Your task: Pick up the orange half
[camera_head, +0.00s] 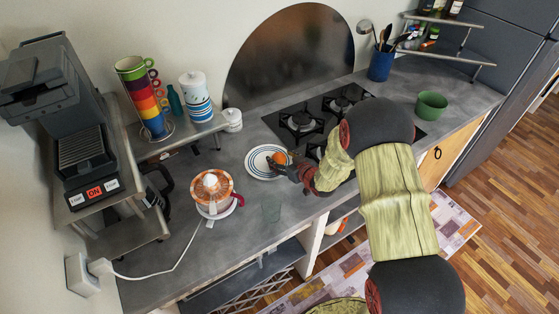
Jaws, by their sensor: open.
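The orange half (280,157) is a small orange shape at the right side of a white plate with dark rings (257,163) on the counter. My gripper (285,168) reaches in from the right, with its dark fingers at the plate's right edge, right beside the orange half. It is open. The fingers partly cover the orange half, and I cannot tell whether they touch it or stand around it.
A gas hob (304,121) lies behind my gripper. A white cord (165,271) crosses the left counter. A green pot (431,105) stands at right.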

